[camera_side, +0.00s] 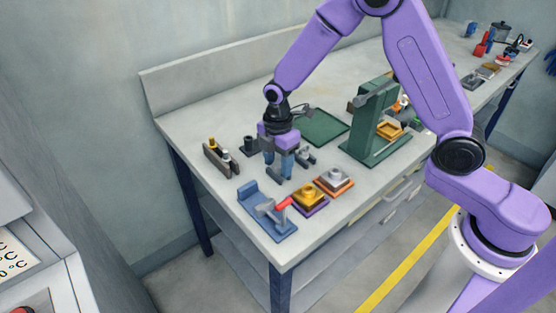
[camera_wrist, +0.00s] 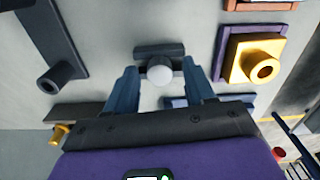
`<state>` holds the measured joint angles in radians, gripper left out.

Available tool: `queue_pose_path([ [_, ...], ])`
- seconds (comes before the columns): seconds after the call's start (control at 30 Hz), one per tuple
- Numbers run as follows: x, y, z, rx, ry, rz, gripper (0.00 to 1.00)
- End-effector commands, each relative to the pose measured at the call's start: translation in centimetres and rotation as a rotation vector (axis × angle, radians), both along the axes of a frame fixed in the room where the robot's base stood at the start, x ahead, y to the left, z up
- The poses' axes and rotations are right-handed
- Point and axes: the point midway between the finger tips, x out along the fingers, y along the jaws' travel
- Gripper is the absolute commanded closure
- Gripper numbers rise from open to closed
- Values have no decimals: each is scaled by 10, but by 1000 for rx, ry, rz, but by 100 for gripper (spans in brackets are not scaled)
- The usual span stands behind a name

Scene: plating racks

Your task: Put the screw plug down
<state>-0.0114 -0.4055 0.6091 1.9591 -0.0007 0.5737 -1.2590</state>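My gripper (camera_side: 279,170) points down over the near left part of the bench, its two blue fingers apart. In the wrist view my gripper (camera_wrist: 160,72) has a pale round-headed piece (camera_wrist: 159,74) between its fingers, with a gap showing on each side. This looks like a screw plug, but I cannot be sure. A dark grey block (camera_wrist: 158,50) lies just beyond it. In the side view the fingers hide most of this spot.
A blue fixture with a red handle (camera_side: 282,204) is in front. A gold block (camera_side: 308,193) on a purple plate and a grey block (camera_side: 335,175) on an orange plate sit to its right. A green tray (camera_side: 324,127) lies behind; a green press (camera_side: 370,125) stands right.

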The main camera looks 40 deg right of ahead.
Motion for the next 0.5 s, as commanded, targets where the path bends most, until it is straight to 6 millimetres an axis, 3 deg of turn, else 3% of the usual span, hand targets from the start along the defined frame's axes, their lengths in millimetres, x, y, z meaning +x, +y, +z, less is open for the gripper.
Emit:
queue_pose_path([
  [0.27,1,0,13,1,-4,0,46],
  [0.5,1,1,59,3,-7,0,46],
])
